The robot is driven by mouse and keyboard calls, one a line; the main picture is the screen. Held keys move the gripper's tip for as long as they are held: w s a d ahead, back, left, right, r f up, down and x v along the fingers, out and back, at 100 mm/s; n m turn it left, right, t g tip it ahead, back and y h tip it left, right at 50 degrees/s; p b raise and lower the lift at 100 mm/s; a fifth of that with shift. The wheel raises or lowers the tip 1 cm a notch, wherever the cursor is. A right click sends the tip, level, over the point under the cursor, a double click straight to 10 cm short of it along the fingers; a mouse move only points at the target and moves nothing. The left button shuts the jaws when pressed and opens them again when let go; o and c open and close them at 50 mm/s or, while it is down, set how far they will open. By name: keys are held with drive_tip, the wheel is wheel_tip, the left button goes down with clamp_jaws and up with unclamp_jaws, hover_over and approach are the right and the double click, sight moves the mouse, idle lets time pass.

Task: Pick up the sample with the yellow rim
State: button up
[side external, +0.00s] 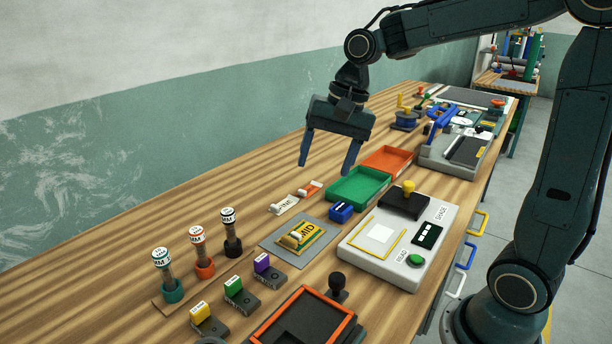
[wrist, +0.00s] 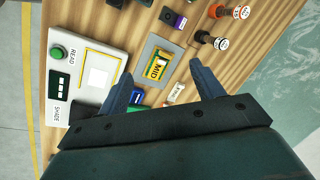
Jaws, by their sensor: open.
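The yellow-rimmed sample (side external: 300,237), a small flat piece with a tag marked MID, lies on a grey mat (side external: 272,248) on the wooden bench. In the wrist view the sample (wrist: 154,76) shows just beyond and between my fingertips, with a pale clip or tab across it. My gripper (side external: 327,170) is open and empty. It hangs above the bench, higher than the sample and farther back along the bench. In the wrist view my two fingers (wrist: 161,69) are spread wide apart.
A white reader (side external: 385,270) with a green button stands right of the mat. A blue block (side external: 341,211), a green tray (side external: 335,198) and an orange tray (side external: 388,158) lie behind. A tag marked FINE (side external: 285,204) lies nearby. Upright MM-labelled handles (side external: 198,236) and coloured-tag blocks (side external: 237,289) stand in front.

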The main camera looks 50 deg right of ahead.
drive_tip(key=w+d+f+m+g+y, duration=0.2)
drive_tip(key=w+d+f+m, duration=0.4)
drive_tip(key=w+f+m, duration=0.2)
wheel_tip(320, 180, down, 4)
drive_tip(key=w, duration=0.2)
drive_tip(key=shift+w+d+r, duration=0.25)
drive_tip(key=shift+w, duration=0.15)
hover_over(289, 239)
drive_tip(key=d, duration=0.3)
drive_tip(key=shift+w+a+f, duration=0.1)
drive_tip(key=shift+a+f, duration=0.05)
drive_tip(key=shift+f, duration=1.85)
drive_tip(key=shift+a+f, duration=0.1)
drive_tip(key=shift+f, duration=1.9)
drive_tip(key=shift+x, duration=2.6)
drive_tip(key=shift+d, duration=0.1)
drive_tip(key=c, duration=1.1)
